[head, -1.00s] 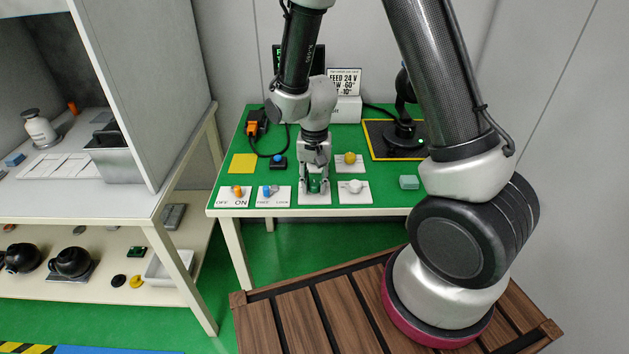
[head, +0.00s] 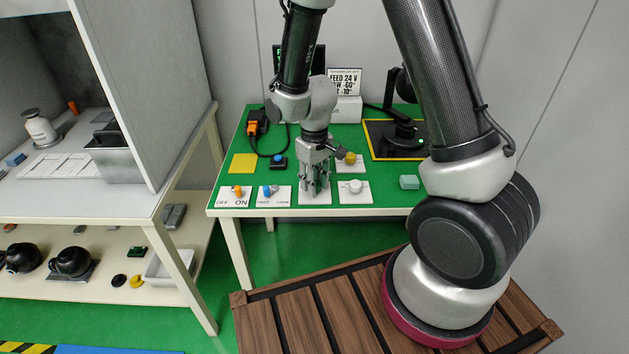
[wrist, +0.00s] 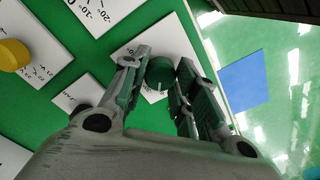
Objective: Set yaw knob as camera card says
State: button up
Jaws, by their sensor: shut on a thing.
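A round green knob (wrist: 160,72) with a white pointer line sits on a white plate (wrist: 157,96) in the wrist view. My gripper (wrist: 168,84) has its two fingers on either side of it and is shut on it. In the head view my gripper (head: 314,190) stands upright over this plate at the bench's front, hiding the knob. I cannot read which knob this is. The camera card (head: 344,84) stands at the back. Its legible text is "FEED 24 V", "-60°" and "-10°"; the starts of the lower lines are hidden.
A white knob (head: 354,186) is right of my gripper, with a yellow knob (head: 351,158) behind it. Orange (head: 238,191) and blue (head: 267,191) switches are left. A black camera stand (head: 400,133) is at back right. A teal block (head: 409,182) lies at right.

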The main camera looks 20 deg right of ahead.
jog(key=shift+n, duration=0.5)
jog(key=o, duration=1)
notch_tip(320, 180, up, 12)
jog(key=shift+r, duration=0.1)
dwell(0.4)
jog(key=s+d+r+m+t, duration=0.1)
jog(key=s+d+r+m, duration=0.1)
jog(key=s+d+r, duration=0.3)
jog(key=s+d+r+m+t, duration=0.2)
jog(key=s+d+r, duration=0.3)
jog(key=s, duration=0.3)
jog(key=s+d+r+m+t, duration=0.1)
jog(key=s+d+r, duration=0.4)
jog(key=s+r, duration=0.1)
jog(key=shift+s+r+m, duration=0.15)
jog(key=shift+r+m, duration=0.25)
jog(key=shift+r, duration=0.3)
